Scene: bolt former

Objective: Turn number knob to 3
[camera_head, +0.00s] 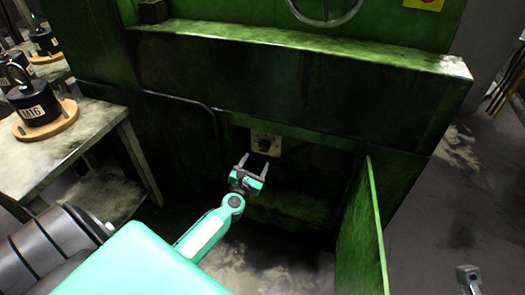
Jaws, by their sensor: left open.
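The number knob (265,145) is a small dark round knob on a pale square plate, set low in the recessed front of the green machine (300,95). Its numbers are too small to read. My left gripper (254,163) is open and empty, with its two grey fingers pointing up toward the plate. The fingertips are just below and to the left of the knob; I cannot tell whether they touch it. My right gripper does not show clearly; only a small grey part is at the lower right edge.
A green door panel (364,235) stands open to the right of the recess. A worktable (95,130) at the left carries dark M16 weights (35,107) on wooden discs. A handwheel (325,20) is above. The floor (290,268) below the recess is clear.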

